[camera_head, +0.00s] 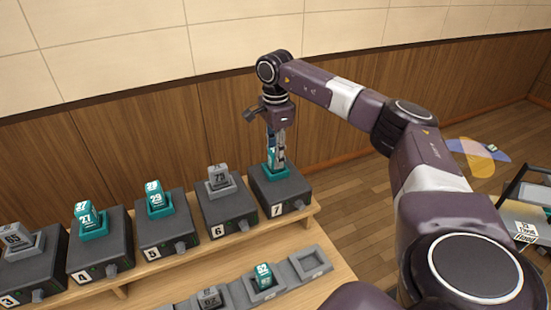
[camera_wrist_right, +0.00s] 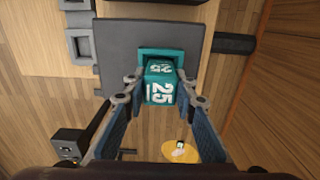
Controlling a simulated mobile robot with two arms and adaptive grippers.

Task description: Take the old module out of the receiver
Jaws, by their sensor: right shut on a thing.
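A teal module marked 25 (camera_wrist_right: 160,90) sits in the teal-rimmed socket (camera_wrist_right: 175,55) of the dark grey receiver numbered 7 (camera_head: 287,194), at the right end of the row. My right gripper (camera_head: 275,160) reaches down onto it from above. In the right wrist view its two blue-padded fingers (camera_wrist_right: 160,103) are closed against the module's sides. In the head view the fingers hide most of the module. Whether the module is lifted at all from the socket I cannot tell. My left gripper does not show.
Receivers 3 to 6 stand left of it, with receiver 6 (camera_head: 230,212) closest, holding a grey module marked 79 (camera_head: 219,178). In front lies a grey rack (camera_head: 237,297) with a teal module marked 52 (camera_head: 264,276) and an empty slot (camera_head: 310,263). A dark-framed table (camera_head: 531,194) stands far right.

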